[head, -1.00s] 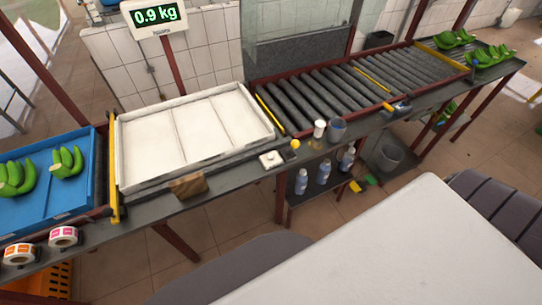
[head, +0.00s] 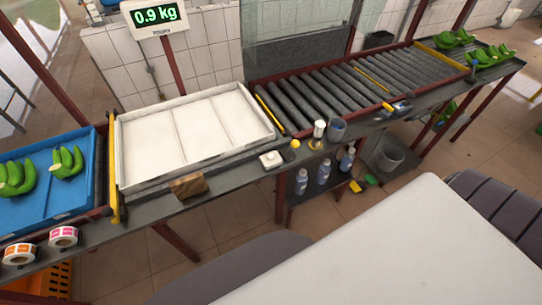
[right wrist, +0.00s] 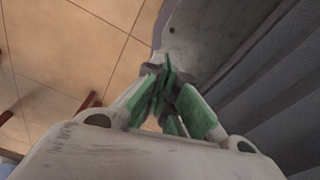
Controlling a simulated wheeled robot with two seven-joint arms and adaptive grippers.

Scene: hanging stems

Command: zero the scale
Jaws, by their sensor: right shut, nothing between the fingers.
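The scale display (head: 154,15) reads 0.9 kg in green digits on a post behind the counter. A white tray (head: 226,156) with three sections lies empty below it, on the part of the counter by the post. A small white box with a button-like top (head: 271,160) sits on the counter's front edge, right of the tray, with a yellow ball-shaped knob (head: 295,144) beside it. My right gripper (right wrist: 168,80) shows in the right wrist view with its green-padded fingers together and empty, above the floor and away from the counter. My left gripper is in no view.
A blue crate (head: 75,209) with green bananas stands left of the tray. A brown block (head: 188,186) and label rolls (head: 63,237) lie along the front edge. A roller conveyor (head: 330,90) runs right. Spray bottles (head: 323,172) stand on a lower shelf.

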